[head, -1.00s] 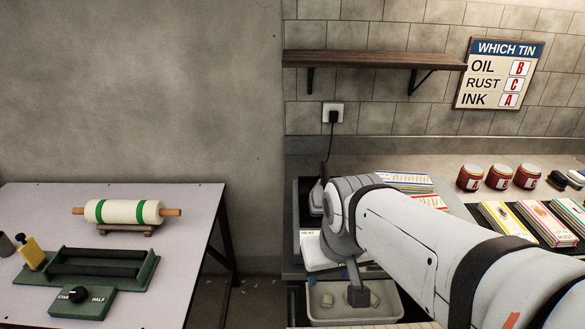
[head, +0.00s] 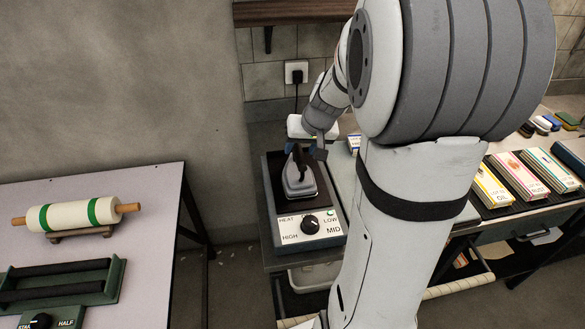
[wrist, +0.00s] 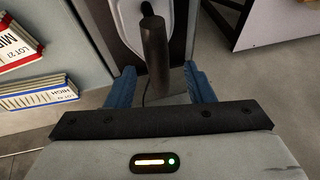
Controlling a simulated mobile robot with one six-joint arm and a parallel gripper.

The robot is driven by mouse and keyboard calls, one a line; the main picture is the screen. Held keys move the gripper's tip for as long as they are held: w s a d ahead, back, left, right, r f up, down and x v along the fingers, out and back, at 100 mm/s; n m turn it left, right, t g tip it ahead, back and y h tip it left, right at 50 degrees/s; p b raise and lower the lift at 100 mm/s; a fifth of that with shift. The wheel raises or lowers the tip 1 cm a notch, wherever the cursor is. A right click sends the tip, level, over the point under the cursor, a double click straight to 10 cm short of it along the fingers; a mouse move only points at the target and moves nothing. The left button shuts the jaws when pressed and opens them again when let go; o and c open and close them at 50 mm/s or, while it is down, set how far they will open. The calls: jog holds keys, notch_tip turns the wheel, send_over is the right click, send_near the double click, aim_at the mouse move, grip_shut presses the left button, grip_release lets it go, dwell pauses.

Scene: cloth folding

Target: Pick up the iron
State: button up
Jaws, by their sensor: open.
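The iron (head: 298,186) stands on a dark base plate (head: 269,186) behind a white dial panel (head: 311,227) marked HEAT, HIGH, LOW and MID. It has a grey body and a dark handle. My gripper (head: 305,150) is at the handle's far end, with blue fingers. In the wrist view, the dark handle (wrist: 155,55) of the iron lies between the two blue fingers of my open gripper (wrist: 160,76). Gaps show on both sides of the handle. The pale body of the iron is partly cut off at the top edge of that view.
A wall socket (head: 296,72) with a black plug and cord is behind the iron. My arm hides much of the bench's middle. Labelled boxes (head: 519,175) lie to the right. A separate table (head: 150,185) with a roller (head: 85,214) stands left, across a floor gap.

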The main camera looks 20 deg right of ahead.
aim_at(300, 152)
jog(key=x, duration=0.4)
jog(key=shift+w+d+f, duration=0.1)
jog(key=shift+d+f, duration=0.05)
jog(key=shift+f, duration=0.1)
jog(key=shift+f, duration=0.25)
dwell(0.5)
jog(key=shift+c, duration=0.5)
grip_shut()
dwell(1.0)
